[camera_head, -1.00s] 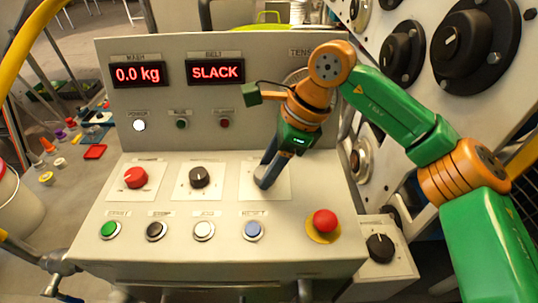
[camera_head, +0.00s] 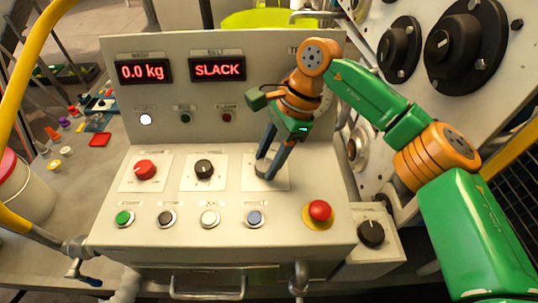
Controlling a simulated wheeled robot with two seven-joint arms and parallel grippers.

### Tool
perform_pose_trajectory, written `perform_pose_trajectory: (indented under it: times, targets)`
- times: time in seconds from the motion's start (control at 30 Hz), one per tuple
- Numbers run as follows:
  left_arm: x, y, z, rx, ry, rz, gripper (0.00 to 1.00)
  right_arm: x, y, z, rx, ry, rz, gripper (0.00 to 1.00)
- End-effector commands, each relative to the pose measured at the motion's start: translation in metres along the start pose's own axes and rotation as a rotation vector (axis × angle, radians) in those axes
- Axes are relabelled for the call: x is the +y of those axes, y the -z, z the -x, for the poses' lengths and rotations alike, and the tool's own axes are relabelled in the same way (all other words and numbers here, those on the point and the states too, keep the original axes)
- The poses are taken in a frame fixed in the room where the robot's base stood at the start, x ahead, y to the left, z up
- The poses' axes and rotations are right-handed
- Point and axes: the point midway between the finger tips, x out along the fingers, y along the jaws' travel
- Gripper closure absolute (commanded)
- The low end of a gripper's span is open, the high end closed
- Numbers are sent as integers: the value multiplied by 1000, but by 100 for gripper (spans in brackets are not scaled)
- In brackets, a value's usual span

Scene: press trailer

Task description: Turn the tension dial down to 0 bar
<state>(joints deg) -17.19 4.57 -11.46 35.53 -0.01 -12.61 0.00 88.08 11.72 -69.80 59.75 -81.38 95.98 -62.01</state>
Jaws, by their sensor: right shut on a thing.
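The control console (camera_head: 120,225) stands in the middle of the view. Its belt display (camera_head: 217,69) reads SLACK and its mash display (camera_head: 143,72) reads 0.0 kg. My right gripper (camera_head: 266,172) points down at the right-hand plate (camera_head: 280,177) of the console's dial row, shut on a dial there that its fingers mostly hide. The tension gauge behind my right wrist is mostly covered, so its reading cannot be seen. A red dial (camera_head: 146,169) and a black dial (camera_head: 204,168) sit to the left on the same row. My left gripper is out of view.
Green (camera_head: 124,218), black (camera_head: 167,218), white (camera_head: 210,218) and blue (camera_head: 255,217) buttons line the front. A red mushroom button (camera_head: 320,211) sits at right. A side box with a black knob (camera_head: 371,233) and a panel with large knobs (camera_head: 452,41) flank the right.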

Motion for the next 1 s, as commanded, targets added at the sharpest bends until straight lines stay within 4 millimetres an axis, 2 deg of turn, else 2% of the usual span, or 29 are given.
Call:
perform_pose_trajectory:
  times: [0.23,0.27,0.33,0.37,0.67,0.8,1.0]
  targets:
    - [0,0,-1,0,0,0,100,1,1,-2,2,-6,-1,100]
    - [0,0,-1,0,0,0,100,1,1,-2,1,-6,-1,41]
    - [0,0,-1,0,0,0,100,1,0,-2,1,-5,-1,22]
    - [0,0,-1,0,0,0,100,1,0,-2,1,-4,-1,19]
    - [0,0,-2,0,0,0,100,0,1,2,1,0,-2,19]
    - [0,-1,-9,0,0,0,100,-1,0,28,1,4,-2,19]
    - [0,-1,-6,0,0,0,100,0,-1,65,1,-1,-3,19]
